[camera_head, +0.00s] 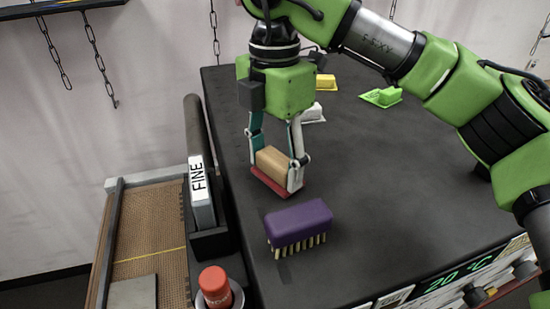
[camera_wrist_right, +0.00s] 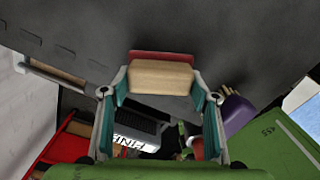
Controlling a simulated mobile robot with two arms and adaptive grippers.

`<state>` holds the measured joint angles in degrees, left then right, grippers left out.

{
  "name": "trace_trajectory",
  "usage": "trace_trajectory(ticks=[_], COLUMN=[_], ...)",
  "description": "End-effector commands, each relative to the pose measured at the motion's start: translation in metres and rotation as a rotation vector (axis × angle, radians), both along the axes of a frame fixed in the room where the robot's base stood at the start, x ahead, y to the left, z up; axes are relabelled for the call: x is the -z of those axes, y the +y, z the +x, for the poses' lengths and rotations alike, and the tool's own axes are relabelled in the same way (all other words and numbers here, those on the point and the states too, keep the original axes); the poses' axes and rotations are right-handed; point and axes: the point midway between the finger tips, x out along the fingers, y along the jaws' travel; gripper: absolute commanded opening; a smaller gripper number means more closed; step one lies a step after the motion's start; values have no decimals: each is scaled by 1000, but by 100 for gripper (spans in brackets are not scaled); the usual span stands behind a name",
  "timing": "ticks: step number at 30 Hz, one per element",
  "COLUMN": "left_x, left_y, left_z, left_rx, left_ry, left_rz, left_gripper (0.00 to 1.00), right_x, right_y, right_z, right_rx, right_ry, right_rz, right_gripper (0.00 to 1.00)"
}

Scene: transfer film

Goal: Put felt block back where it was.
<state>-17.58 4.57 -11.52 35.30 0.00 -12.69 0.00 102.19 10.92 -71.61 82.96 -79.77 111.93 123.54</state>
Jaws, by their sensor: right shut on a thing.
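The felt block, a tan wooden block with a red felt base (camera_head: 271,160), is between the fingers of my right gripper (camera_head: 277,166), near the left edge of the dark table. In the right wrist view the felt block (camera_wrist_right: 160,76) sits between both fingertips of the right gripper (camera_wrist_right: 160,84), with its red base on the far side. The right gripper is shut on it. I cannot tell whether the felt touches the tabletop or hangs just above it. My left gripper is not in view.
A purple brush (camera_head: 298,222) lies just in front of the block. Yellow (camera_head: 326,82), white (camera_head: 312,114) and green (camera_head: 382,96) pieces lie farther back. A holder marked FINE (camera_head: 200,190) and a red-capped bottle (camera_head: 213,282) stand left of the table. The table's middle (camera_head: 385,180) is clear.

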Motion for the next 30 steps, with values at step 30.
trace_trajectory(ticks=[30], left_x=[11], left_y=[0], left_z=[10], left_rx=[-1], left_ry=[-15], left_rz=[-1], left_gripper=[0], right_x=[-58], right_y=[1], right_z=[1], right_rx=[2], right_ry=[-6], right_rz=[-1], right_gripper=[72])
